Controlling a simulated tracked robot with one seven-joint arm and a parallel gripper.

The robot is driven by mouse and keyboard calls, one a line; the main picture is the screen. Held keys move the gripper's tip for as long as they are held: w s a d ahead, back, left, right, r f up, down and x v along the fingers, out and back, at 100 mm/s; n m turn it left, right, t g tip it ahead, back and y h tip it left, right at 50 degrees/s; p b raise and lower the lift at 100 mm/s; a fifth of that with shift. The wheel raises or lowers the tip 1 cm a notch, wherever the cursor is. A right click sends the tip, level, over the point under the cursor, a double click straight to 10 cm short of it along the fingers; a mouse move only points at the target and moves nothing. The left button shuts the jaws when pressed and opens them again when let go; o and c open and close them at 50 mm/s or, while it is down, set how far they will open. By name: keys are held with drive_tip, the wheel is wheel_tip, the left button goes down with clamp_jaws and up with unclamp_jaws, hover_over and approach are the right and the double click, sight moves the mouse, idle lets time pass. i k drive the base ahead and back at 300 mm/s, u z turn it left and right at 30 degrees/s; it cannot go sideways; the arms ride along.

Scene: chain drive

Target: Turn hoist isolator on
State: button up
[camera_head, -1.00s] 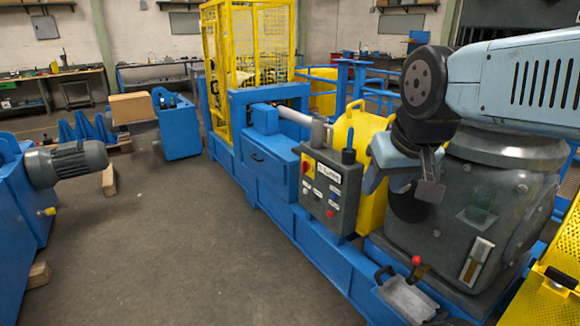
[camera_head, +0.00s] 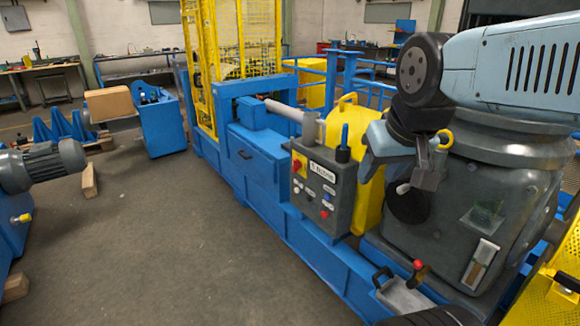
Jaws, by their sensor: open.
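A grey control box (camera_head: 323,192) stands on the blue machine frame, left of my arm. Its front carries a red rotary switch on a yellow plate (camera_head: 298,166) at the upper left, a white label plate, and several small buttons. I cannot read whether this switch is the hoist isolator, nor its position. My gripper (camera_head: 422,182) is open and empty, folded close to my arm at the right. It is apart from the box, to the right of it in the picture.
A yellow guard (camera_head: 369,195) stands behind the box. A red-knobbed lever (camera_head: 418,266) is low at the right. A blue frame with a motor (camera_head: 42,166) is at the left. The grey floor (camera_head: 170,245) between is clear.

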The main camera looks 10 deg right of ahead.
sight(296, 164)
drive_tip(key=z, duration=0.05)
drive_tip(key=k, duration=0.6)
drive_tip(key=u, duration=0.7)
drive_tip(key=i, duration=1.7)
drive_tip(key=z, duration=0.45)
